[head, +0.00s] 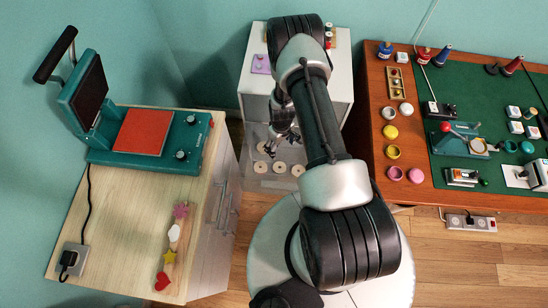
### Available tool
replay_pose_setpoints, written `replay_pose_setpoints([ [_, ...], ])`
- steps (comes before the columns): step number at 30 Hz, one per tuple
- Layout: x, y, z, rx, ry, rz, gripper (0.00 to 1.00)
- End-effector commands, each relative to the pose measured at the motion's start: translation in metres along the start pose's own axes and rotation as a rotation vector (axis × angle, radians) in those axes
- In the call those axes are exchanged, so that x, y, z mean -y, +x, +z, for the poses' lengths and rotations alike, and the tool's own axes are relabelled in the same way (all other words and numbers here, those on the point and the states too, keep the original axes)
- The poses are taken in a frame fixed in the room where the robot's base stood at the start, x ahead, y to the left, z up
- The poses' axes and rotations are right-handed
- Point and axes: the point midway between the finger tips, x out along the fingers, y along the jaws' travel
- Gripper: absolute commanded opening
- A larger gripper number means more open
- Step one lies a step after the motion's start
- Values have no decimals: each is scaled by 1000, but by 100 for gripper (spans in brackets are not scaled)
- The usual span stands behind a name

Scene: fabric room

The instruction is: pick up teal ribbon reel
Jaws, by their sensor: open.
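My gripper (270,151) is small and partly shadowed in the head view, open, over the open lower part of a white cabinet (245,85). Several pale round reels or discs with dark centres, such as one pale disc (279,168), lie just below and beside it. I cannot tell whether it touches any. I cannot tell whether either is the teal ribbon reel.
A wooden table (378,85) at right holds a green mat (480,88), with yellow, white and pink round pieces along its left edge. At left, a teal heat press (150,135) stands on a pale wood cabinet (120,190). My arm hides part of the middle.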

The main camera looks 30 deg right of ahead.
Motion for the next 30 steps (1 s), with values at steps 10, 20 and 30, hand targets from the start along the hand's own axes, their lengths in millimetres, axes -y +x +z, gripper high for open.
replay_pose_setpoints([
  [10,4,57,12,10,-6,-6,72],
  [20,4,125,12,9,-6,-6,72],
  [30,4,147,12,9,-6,-5,72],
])
